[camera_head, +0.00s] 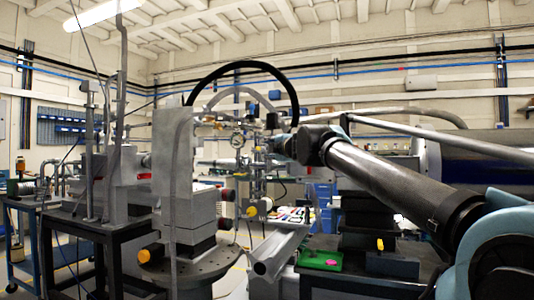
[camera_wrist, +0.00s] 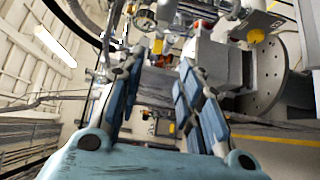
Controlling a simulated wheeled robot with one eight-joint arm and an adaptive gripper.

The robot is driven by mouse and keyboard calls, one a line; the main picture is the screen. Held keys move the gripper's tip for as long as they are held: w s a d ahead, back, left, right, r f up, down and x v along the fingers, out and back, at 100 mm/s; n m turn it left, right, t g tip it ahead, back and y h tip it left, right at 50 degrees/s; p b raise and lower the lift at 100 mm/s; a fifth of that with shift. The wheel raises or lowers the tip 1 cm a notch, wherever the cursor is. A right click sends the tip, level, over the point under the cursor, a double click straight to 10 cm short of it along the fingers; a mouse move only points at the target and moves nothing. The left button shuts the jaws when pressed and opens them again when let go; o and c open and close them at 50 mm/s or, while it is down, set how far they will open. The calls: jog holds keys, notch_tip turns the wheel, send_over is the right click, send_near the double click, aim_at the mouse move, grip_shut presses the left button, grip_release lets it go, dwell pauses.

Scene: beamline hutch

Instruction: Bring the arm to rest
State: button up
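The view is tilted, and beamline equipment shows beyond the fingertips. In the head view my arm (camera_head: 395,185) reaches from the lower right up toward the middle. Its far end is by the gauge and valve assembly (camera_head: 238,141). The gripper is small and hard to make out there, and I cannot tell whether it touches anything.
A large round metal plate (camera_head: 190,272) with grey blocks stands left of centre. A black hose (camera_head: 243,66) arches above the assembly. A big cylinder (camera_head: 485,160) is at right.

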jog(key=shift+s+d, duration=0.1)
jog(key=shift+s, duration=0.35)
jog(key=d+f+m+h, duration=0.8)
jog(key=d+f+m, duration=0.2)
jog(key=d+f, duration=0.15)
jog(key=s+d+f+m+g+h, duration=0.1)
jog(key=s+d+f+m+g, duration=0.15)
jog(key=f, duration=0.35)
jog(key=s+d+f+m+g+h, duration=0.1)
jog(key=d+f+m+g, duration=0.25)
jog(key=f, duration=0.35)
jog(key=s+a+f+m+g+y, duration=0.1)
jog(key=s+a+f+g, duration=0.2)
jog(key=s+f, duration=0.3)
jog(key=s+a+f+m+g+y, duration=0.2)
jog(key=s+f, duration=0.5)
jog(key=f, duration=0.5)
jog(key=s+a+f+m+g+y, duration=0.1)
jog(key=s+a+f+m+g, duration=0.1)
jog(key=s+f, duration=0.4)
notch_tip(320, 180, down, 3)
jog(key=shift+s+a+f+g+y, duration=0.15)
jog(key=shift+s+a+g+y, duration=0.25)
jog(key=shift+a+g, duration=0.5)
